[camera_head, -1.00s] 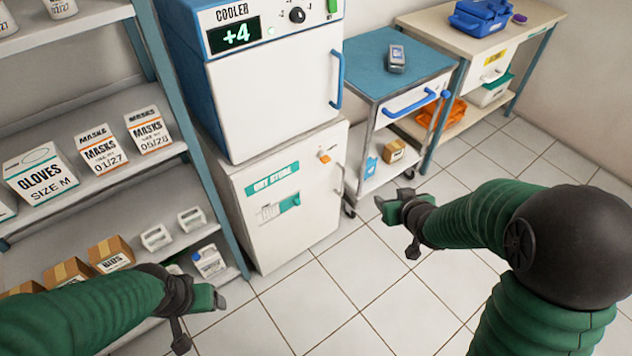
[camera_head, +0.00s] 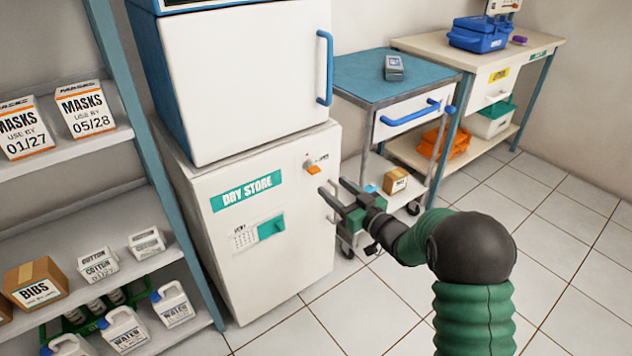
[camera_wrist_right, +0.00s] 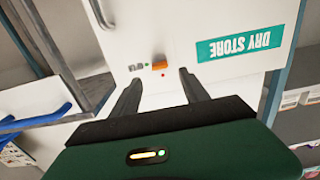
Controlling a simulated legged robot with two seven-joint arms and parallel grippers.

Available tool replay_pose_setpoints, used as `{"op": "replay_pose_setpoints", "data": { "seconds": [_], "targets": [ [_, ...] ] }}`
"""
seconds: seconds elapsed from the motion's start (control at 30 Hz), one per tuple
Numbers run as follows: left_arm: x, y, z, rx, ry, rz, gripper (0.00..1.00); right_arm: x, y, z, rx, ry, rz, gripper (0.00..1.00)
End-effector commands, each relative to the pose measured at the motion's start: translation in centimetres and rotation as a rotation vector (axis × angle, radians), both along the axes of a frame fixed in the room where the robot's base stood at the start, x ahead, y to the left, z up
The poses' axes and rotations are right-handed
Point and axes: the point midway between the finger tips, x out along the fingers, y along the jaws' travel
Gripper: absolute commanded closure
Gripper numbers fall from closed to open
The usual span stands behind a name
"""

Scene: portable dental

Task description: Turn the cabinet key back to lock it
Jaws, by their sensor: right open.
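The white DRY STORE cabinet (camera_head: 300,255) stands under the cooler with its door shut. Its orange key (camera_head: 313,170) is at the door's upper right, by a small lock plate. My left gripper is out of view.
The cooler (camera_head: 245,75) sits on the cabinet. A blue-topped trolley (camera_head: 360,75) stands close to the right, near my right arm. Shelves (camera_head: 60,220) with boxes and bottles are at the left. Tiled floor (camera_head: 335,315) in front is clear.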

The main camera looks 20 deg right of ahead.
Motion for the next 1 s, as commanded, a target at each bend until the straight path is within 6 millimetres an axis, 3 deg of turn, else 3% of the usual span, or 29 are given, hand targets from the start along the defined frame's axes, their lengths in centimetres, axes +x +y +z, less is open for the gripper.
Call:
{"op": "replay_pose_setpoints", "data": {
  "seconds": [0.03,0.3,0.43,0.7,1.0],
  "targets": [
    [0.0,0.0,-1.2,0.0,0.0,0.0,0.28,1.2,0.6,-0.6,0.0,-0.003,0.003,0.47],
    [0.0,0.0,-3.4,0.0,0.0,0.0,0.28,6.8,2.5,-0.4,0.001,-0.002,0.001,0.47],
    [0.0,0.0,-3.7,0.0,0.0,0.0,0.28,7.9,2.9,-0.1,0.0,-0.001,0.0,0.47],
    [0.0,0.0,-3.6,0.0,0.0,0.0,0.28,8.0,3.0,0.0,0.002,0.001,-0.001,0.47],
    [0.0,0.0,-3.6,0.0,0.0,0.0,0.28,8.0,2.9,0.0,0.001,0.0,-0.001,0.87]
  ]
}}
